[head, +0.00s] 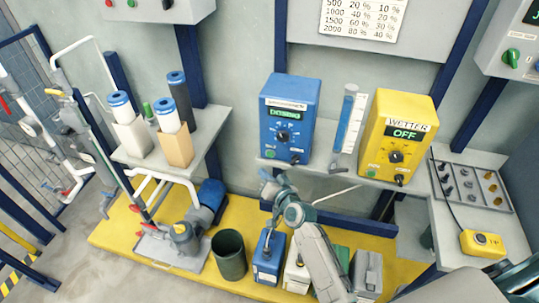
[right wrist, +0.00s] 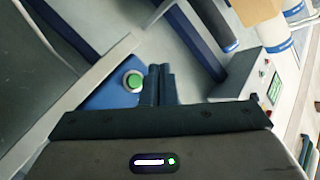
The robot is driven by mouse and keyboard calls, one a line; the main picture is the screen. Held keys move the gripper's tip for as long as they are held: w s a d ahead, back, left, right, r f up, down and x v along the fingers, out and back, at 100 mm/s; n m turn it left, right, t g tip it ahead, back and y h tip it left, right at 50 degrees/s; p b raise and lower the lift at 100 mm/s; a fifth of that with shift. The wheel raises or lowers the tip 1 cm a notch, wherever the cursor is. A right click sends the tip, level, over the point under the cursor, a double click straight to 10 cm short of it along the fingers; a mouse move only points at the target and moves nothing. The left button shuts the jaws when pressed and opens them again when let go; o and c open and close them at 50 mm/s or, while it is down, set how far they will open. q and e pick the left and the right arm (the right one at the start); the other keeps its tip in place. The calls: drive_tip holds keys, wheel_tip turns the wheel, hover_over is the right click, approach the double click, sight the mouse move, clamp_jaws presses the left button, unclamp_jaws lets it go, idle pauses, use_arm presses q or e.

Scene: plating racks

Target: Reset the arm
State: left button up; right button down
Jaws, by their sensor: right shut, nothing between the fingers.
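My right arm reaches up from the lower right in the head view. Its gripper (head: 267,178) is just below the lower left of the blue dosing box (head: 288,117). In the right wrist view the two dark fingers (right wrist: 160,72) are together with nothing between them. A green button (right wrist: 133,81) on a blue face shows just left of the fingers; I cannot tell whether they touch that face. My left gripper does not show in the head view.
A yellow wetter box (head: 397,138) reads OFF beside a clear cylinder (head: 345,120). White filter cartridges (head: 127,122) stand on the left shelf. A pump (head: 183,235), dark bucket (head: 229,254) and blue canister (head: 268,255) occupy the yellow platform. A yellow pendant (head: 482,242) lies at right.

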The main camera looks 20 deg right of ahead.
idle(0.8)
drive_tip(key=s+d+f+n+g+h, duration=0.1)
drive_tip(key=s+d+f+g, duration=0.1)
drive_tip(key=s+f, duration=0.65)
drive_tip(key=s+d+f+g, duration=0.1)
drive_tip(key=s+f+g, duration=0.2)
drive_tip(key=f, duration=1)
drive_tip(key=s+d+f+n+g+h, duration=0.1)
drive_tip(key=s+d+f+g, duration=0.1)
drive_tip(key=s+f, duration=0.6)
drive_tip(key=s+d+f+n+g, duration=0.1)
drive_tip(key=s+d+f+g, duration=0.1)
drive_tip(key=s+f, duration=0.5)
drive_tip(key=s+d+f+n+g+h, duration=0.1)
drive_tip(key=s+f, duration=0.5)
drive_tip(key=s, duration=1.1)
drive_tip(key=s+d+f+n+g+h, duration=0.1)
drive_tip(key=s+d+f+g, duration=0.3)
drive_tip(key=s+f, duration=0.3)
drive_tip(key=s, duration=0.5)
drive_tip(key=shift+s+f+n+g, duration=0.25)
drive_tip(key=shift+f+n+g, duration=0.05)
drive_tip(key=shift+f+g, duration=0.1)
drive_tip(key=shift+d, duration=0.1)
